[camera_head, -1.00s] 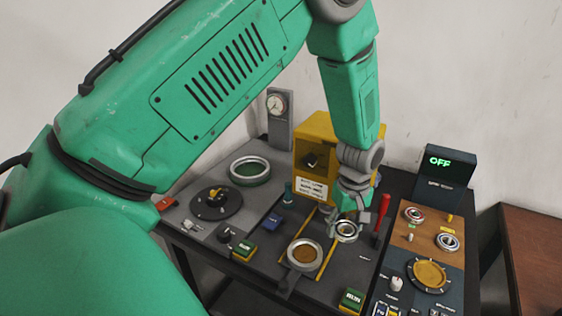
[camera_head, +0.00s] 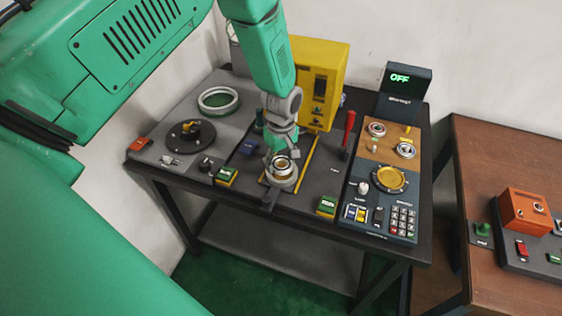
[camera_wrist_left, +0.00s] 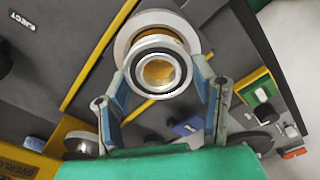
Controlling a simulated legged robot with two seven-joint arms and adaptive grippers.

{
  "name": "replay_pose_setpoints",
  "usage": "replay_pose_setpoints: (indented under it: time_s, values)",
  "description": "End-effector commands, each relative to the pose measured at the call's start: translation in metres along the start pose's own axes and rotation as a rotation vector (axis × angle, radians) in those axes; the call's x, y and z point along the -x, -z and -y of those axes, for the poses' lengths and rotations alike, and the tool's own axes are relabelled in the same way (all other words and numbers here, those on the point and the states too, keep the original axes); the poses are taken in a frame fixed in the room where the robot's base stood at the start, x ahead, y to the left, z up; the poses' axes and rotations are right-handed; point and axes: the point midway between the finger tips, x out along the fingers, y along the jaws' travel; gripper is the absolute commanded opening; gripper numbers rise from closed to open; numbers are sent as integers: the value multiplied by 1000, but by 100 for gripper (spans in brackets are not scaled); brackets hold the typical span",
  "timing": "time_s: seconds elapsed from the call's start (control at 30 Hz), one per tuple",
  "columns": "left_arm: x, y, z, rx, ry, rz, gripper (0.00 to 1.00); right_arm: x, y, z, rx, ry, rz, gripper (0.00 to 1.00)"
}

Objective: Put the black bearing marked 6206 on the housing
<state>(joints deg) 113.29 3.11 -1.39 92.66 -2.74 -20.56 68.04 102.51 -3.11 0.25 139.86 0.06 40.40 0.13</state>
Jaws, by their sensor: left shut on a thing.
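My left gripper (camera_head: 278,153) reaches down over the table and is shut on a bearing (camera_head: 283,165), a ring with a dark band and a bright metal bore. In the left wrist view the bearing (camera_wrist_left: 172,88) sits between the blue-grey fingers (camera_wrist_left: 160,92). The housing (camera_head: 281,179), a pale ring with an orange-brown inside, is right below it. In the left wrist view the housing rim (camera_wrist_left: 124,47) shows behind the bearing, slightly offset. I cannot tell whether the two touch. No 6206 mark can be read. My right gripper is not in view.
A yellow machine (camera_head: 318,85) stands close behind the gripper. A red-handled tool (camera_head: 348,130) stands to the right. Two other bearings (camera_head: 377,129) (camera_head: 405,150) lie on a wooden board. A green-lined ring (camera_head: 219,100) and a black dial (camera_head: 190,136) are at the left.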

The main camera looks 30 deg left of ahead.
Motion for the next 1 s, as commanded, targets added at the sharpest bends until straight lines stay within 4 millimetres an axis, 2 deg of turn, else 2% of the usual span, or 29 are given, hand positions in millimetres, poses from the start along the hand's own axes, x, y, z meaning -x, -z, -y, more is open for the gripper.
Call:
replay_pose_setpoints:
  time_s: [0.1, 0.37, 0.87, 0.9, 0.93, 1.0]
  values:
    - [-10, 0, -1, 0, 0, -1, 14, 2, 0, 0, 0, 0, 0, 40]
    - [-10, -2, -2, 0, -1, -3, 14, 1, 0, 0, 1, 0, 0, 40]
    - [-27, -2, -2, -1, 4, 2, 14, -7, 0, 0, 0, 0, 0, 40]
    - [-27, -2, -2, -1, 5, 3, 62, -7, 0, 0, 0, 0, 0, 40]
    - [-28, -2, -2, -1, 6, 3, 72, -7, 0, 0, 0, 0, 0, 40]
    - [-28, -2, -2, -1, 7, 4, 72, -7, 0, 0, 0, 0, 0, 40]
